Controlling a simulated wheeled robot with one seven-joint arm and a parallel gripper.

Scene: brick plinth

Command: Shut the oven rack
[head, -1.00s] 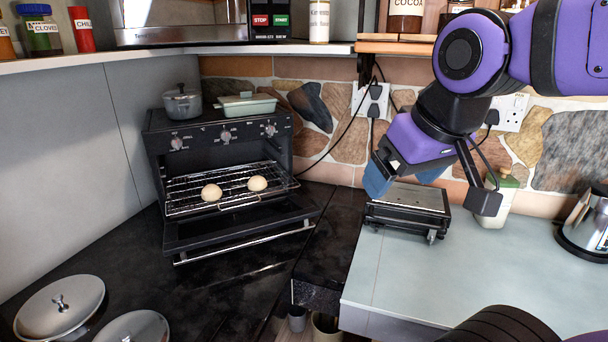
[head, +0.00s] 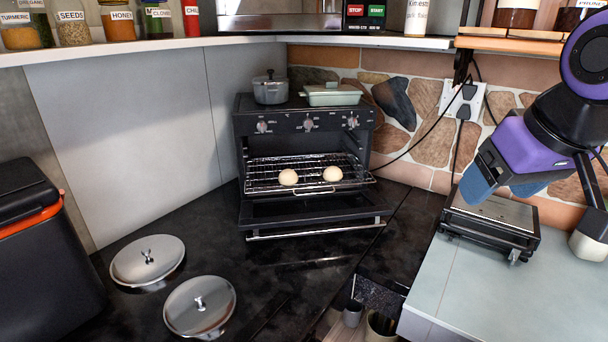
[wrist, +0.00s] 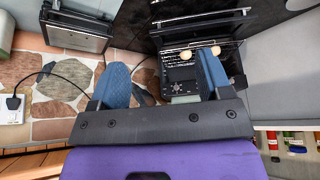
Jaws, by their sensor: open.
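The black toaster oven (head: 245,215) stands in the counter corner with its door folded down. Its wire rack (head: 268,183) is pulled out over the door and carries two pale round buns (head: 289,177). The rack also shows upside down in the wrist view (wrist: 200,20), beyond the fingers. My gripper (head: 497,192) is open, with blue fingers and nothing between them. It is to the right of the oven, in front of the stone wall and near the black grill, well apart from the rack. The wrist view shows both fingers (wrist: 165,82) spread.
A black grill (head: 490,222) sits on the pale counter at right. A grey pot (head: 270,90) and a green dish (head: 332,95) stand on the oven. A black cable hangs right of the oven.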

